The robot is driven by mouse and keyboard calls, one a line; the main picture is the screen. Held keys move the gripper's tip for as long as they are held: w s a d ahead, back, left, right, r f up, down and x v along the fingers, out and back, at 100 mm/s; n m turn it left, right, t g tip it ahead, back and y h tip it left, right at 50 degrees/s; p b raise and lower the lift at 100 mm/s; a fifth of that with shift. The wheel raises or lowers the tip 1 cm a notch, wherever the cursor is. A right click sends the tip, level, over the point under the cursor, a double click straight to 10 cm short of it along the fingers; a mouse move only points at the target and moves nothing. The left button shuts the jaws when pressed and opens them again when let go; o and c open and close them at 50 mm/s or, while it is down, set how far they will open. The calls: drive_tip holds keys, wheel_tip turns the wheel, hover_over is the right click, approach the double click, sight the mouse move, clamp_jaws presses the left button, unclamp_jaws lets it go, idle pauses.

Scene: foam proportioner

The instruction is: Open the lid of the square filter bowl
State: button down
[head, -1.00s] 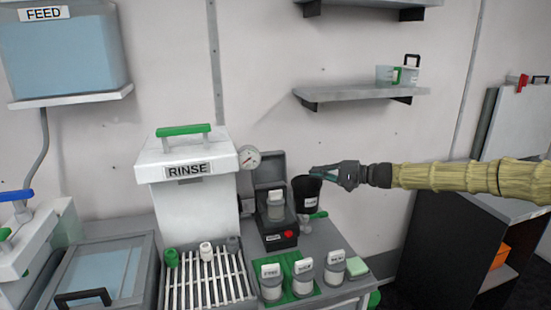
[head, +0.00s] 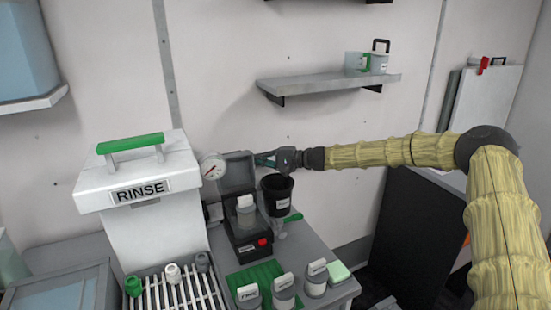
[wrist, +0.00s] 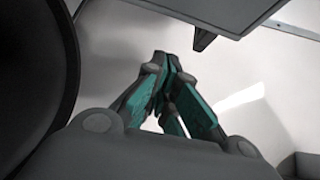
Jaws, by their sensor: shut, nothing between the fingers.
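A small dark square unit (head: 236,232) stands on the grey counter with a red button on its front. Its grey lid (head: 237,170) stands upright at the back, and a clear jar (head: 246,215) with a white label sits in front of that lid. I take this unit for the square filter bowl, but no label names it. My gripper (head: 262,160) is shut and empty, its tips close to the upright lid's right edge; I cannot tell whether they touch. The wrist view shows the teal-sided fingers (wrist: 163,65) together at their tips.
A black cup (head: 277,196) stands just below my gripper. The white RINSE tank (head: 165,225) and a round gauge (head: 213,167) are to the left. Several labelled jars (head: 284,290) stand in front. A wall shelf (head: 325,85) is above; bare wall lies between.

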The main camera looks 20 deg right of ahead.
drive_tip(key=shift+s+a+r+p, duration=0.1)
drive_tip(key=shift+s+a+p, duration=0.35)
drive_tip(key=shift+s+p, duration=0.2)
drive_tip(key=shift+s+a+r+p, duration=0.1)
drive_tip(key=shift+s+a+p, duration=0.35)
drive_tip(key=shift+s, duration=0.3)
drive_tip(key=b, duration=0.3)
drive_tip(key=shift+s+d+f, duration=0.15)
drive_tip(key=shift+d+f, duration=0.05)
drive_tip(key=shift+d, duration=0.15)
drive_tip(key=r+n+t+b, duration=0.1)
drive_tip(key=b, duration=0.5)
drive_tip(key=shift+s+n+y, duration=0.3)
drive_tip(key=shift+s+y, duration=0.1)
drive_tip(key=shift+r+b, duration=0.2)
drive_tip(key=shift+b, duration=0.25)
drive_tip(key=shift+s+d, duration=0.1)
